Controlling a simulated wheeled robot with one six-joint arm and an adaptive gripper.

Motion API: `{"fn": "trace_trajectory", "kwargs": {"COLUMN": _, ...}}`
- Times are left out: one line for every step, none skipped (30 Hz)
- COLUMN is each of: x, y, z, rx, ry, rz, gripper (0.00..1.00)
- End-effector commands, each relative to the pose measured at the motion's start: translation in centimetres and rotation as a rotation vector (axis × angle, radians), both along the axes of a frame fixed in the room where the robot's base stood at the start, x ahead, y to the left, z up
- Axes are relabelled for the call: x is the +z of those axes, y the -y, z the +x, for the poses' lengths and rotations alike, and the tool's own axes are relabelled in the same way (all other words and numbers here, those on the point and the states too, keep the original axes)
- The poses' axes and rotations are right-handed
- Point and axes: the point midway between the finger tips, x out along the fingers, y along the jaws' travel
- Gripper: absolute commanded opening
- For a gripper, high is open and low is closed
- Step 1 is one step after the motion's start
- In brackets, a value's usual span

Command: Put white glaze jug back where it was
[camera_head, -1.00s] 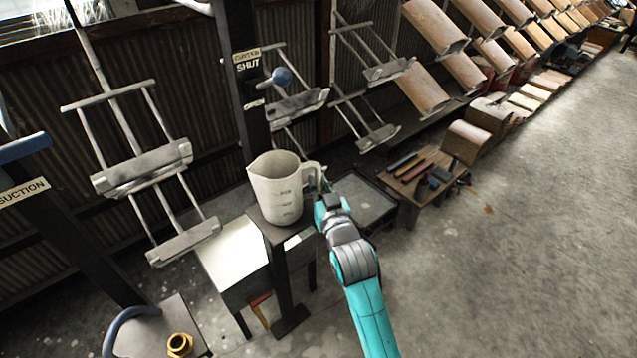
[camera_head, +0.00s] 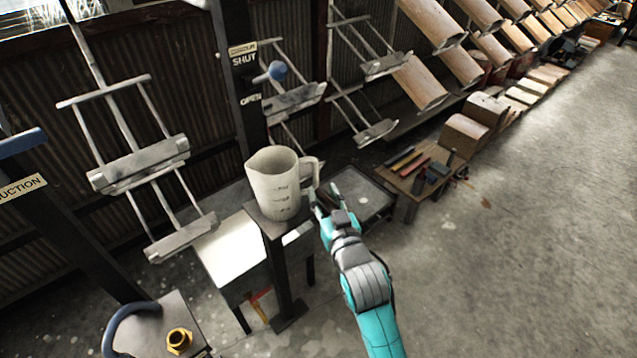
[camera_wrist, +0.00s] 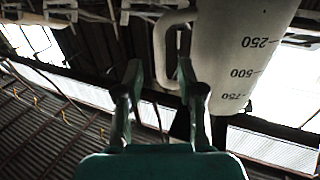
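The white glaze jug (camera_head: 274,187) stands upright on a small dark stand (camera_head: 257,216) in the head view. Its spout points left and its handle points right, toward my arm. My gripper (camera_head: 324,192) is just right of the jug, near the handle. In the wrist view the jug (camera_wrist: 240,60) shows with its measuring marks, and its handle (camera_wrist: 162,45) lies beyond the fingertips. My gripper (camera_wrist: 163,82) has its two fingers spread apart with nothing between them.
A post with a blue-knobbed lever (camera_head: 278,71) rises behind the jug. A low table with tools (camera_head: 420,170) stands to the right. A brass fitting (camera_head: 179,341) sits on a stand at lower left. Conveyor hangers (camera_head: 140,165) hang along the wall. The floor at right is clear.

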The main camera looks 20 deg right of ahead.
Motion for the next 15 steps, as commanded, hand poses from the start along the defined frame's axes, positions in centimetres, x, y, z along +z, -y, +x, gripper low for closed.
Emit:
{"fn": "trace_trajectory", "kwargs": {"x": -0.1, "y": 0.0, "z": -1.0, "rx": 0.0, "ry": -0.002, "rz": 0.0, "gripper": 0.38}}
{"fn": "trace_trajectory", "kwargs": {"x": 0.0, "y": -0.1, "z": -1.5, "rx": 0.0, "ry": -0.001, "rz": 0.0, "gripper": 0.38}}
{"fn": "trace_trajectory", "kwargs": {"x": -0.1, "y": -0.1, "z": -2.2, "rx": 0.001, "ry": -0.002, "rz": 0.0, "gripper": 0.38}}
{"fn": "trace_trajectory", "kwargs": {"x": -0.1, "y": -0.1, "z": -2.6, "rx": 0.001, "ry": -0.002, "rz": 0.0, "gripper": 0.38}}
{"fn": "trace_trajectory", "kwargs": {"x": 0.0, "y": -0.1, "z": -3.1, "rx": 0.001, "ry": -0.001, "rz": 0.0, "gripper": 0.38}}
{"fn": "trace_trajectory", "kwargs": {"x": -0.1, "y": -0.1, "z": -3.6, "rx": 0.001, "ry": -0.002, "rz": 0.0, "gripper": 0.38}}
{"fn": "trace_trajectory", "kwargs": {"x": 0.0, "y": -0.2, "z": -3.9, "rx": 0.0, "ry": -0.001, "rz": 0.0, "gripper": 0.38}}
{"fn": "trace_trajectory", "kwargs": {"x": 0.0, "y": -0.2, "z": -4.3, "rx": 0.0, "ry": -0.001, "rz": 0.0, "gripper": 0.38}}
{"fn": "trace_trajectory", "kwargs": {"x": -0.1, "y": -0.2, "z": -4.6, "rx": 0.0, "ry": -0.002, "rz": 0.0, "gripper": 0.38}}
{"fn": "trace_trajectory", "kwargs": {"x": -0.1, "y": -0.2, "z": -4.9, "rx": 0.0, "ry": -0.002, "rz": 0.0, "gripper": 0.38}}
{"fn": "trace_trajectory", "kwargs": {"x": 0.0, "y": -0.2, "z": -5.1, "rx": 0.0, "ry": -0.001, "rz": 0.0, "gripper": 0.38}}
{"fn": "trace_trajectory", "kwargs": {"x": 0.0, "y": -0.2, "z": -5.3, "rx": 0.0, "ry": -0.001, "rz": 0.001, "gripper": 0.38}}
{"fn": "trace_trajectory", "kwargs": {"x": 0.0, "y": -0.2, "z": -5.4, "rx": 0.0, "ry": -0.001, "rz": 0.001, "gripper": 0.38}}
{"fn": "trace_trajectory", "kwargs": {"x": 0.0, "y": -0.2, "z": -5.5, "rx": 0.0, "ry": -0.001, "rz": 0.001, "gripper": 0.38}}
{"fn": "trace_trajectory", "kwargs": {"x": 0.0, "y": -0.2, "z": -5.6, "rx": 0.0, "ry": -0.001, "rz": 0.001, "gripper": 0.38}}
